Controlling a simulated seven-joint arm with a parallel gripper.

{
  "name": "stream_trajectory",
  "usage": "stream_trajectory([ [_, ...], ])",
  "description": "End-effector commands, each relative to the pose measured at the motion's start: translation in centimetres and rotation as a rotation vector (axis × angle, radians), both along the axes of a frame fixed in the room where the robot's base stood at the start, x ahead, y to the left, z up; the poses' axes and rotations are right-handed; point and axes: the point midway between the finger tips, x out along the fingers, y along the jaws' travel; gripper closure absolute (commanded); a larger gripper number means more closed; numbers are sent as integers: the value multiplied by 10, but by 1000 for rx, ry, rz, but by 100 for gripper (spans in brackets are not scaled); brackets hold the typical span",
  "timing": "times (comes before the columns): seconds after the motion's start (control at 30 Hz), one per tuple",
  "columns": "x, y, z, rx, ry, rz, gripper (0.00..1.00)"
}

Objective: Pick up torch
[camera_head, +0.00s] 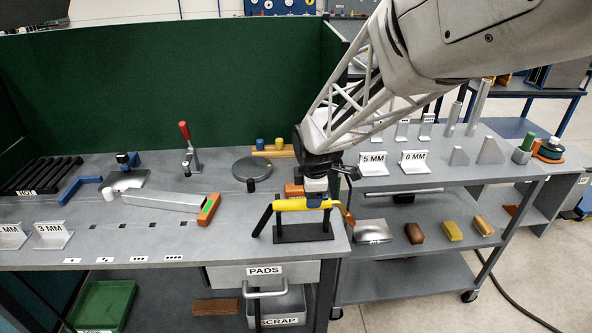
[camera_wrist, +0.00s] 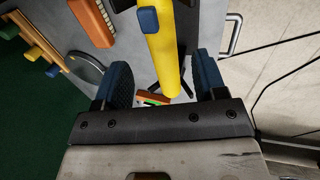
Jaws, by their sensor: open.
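The torch (camera_head: 292,205) has a yellow body with a black end at the left and an orange-brown tip at the right. It rests across a black stand (camera_head: 303,233) near the front edge of the bench. My gripper (camera_head: 316,196) is just above the torch's right half, and its fingers are partly hidden in the head view. In the wrist view, my gripper (camera_wrist: 163,78) is open, with blue pads apart. The yellow torch body (camera_wrist: 164,58), with a blue button on it, runs up the picture between and beyond the pads. I cannot tell whether the pads touch it.
A grey round disc (camera_head: 252,168) and a red-handled clamp (camera_head: 188,150) stand farther back. A cart (camera_head: 400,280) with several blocks is at the right.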

Motion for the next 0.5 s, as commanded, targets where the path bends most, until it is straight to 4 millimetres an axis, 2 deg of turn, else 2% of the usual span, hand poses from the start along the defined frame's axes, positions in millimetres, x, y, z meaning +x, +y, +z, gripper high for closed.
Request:
stream_trajectory([
  [0.3, 5, 0, -22, 0, 2, -1, 35],
  [0.5, 6, 0, -24, 0, 0, -1, 35],
])
